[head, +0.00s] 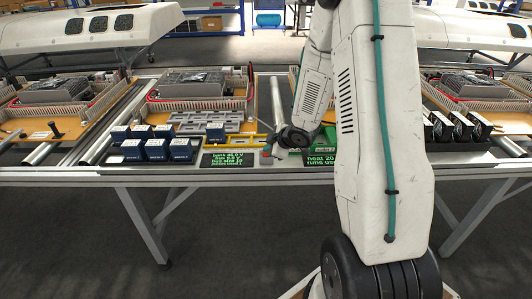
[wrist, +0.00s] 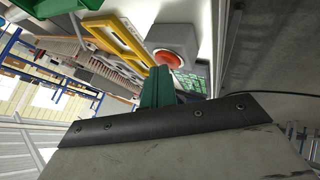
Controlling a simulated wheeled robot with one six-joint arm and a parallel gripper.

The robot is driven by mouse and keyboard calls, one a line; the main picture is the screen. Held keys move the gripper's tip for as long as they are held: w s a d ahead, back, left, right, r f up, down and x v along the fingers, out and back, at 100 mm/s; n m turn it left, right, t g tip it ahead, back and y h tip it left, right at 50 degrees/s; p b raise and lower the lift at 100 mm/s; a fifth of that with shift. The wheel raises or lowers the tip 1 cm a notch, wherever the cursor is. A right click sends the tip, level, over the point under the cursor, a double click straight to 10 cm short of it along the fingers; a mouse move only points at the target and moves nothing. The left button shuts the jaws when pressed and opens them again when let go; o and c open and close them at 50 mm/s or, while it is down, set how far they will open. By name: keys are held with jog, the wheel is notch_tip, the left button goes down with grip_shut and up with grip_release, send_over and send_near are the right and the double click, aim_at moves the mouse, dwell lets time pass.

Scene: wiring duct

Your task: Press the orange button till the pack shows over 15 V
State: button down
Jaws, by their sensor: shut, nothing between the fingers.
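The orange button (wrist: 167,59) sits round in a grey box (wrist: 178,38) in the wrist view. The box shows small in the head view as a grey block with a red spot (head: 266,157), beside the black display. My gripper (wrist: 159,72) is shut and empty, its teal fingers pointing at the button. The tips overlap the button's lower edge in the picture; I cannot tell whether they touch it. In the head view my wrist hides most of the fingers. A black display with green text (head: 228,159) stands left of the button; its digits are too small to read surely.
Several blue-and-white blocks (head: 157,149) stand left of the display. A yellow frame (wrist: 116,40) lies close to the button box. A second green-lit display (head: 320,159) is to the right, partly behind my arm. Several black units (head: 460,127) stand at far right.

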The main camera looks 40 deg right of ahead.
jog(key=shift+r, duration=0.75)
jog(key=shift+r, duration=2.55)
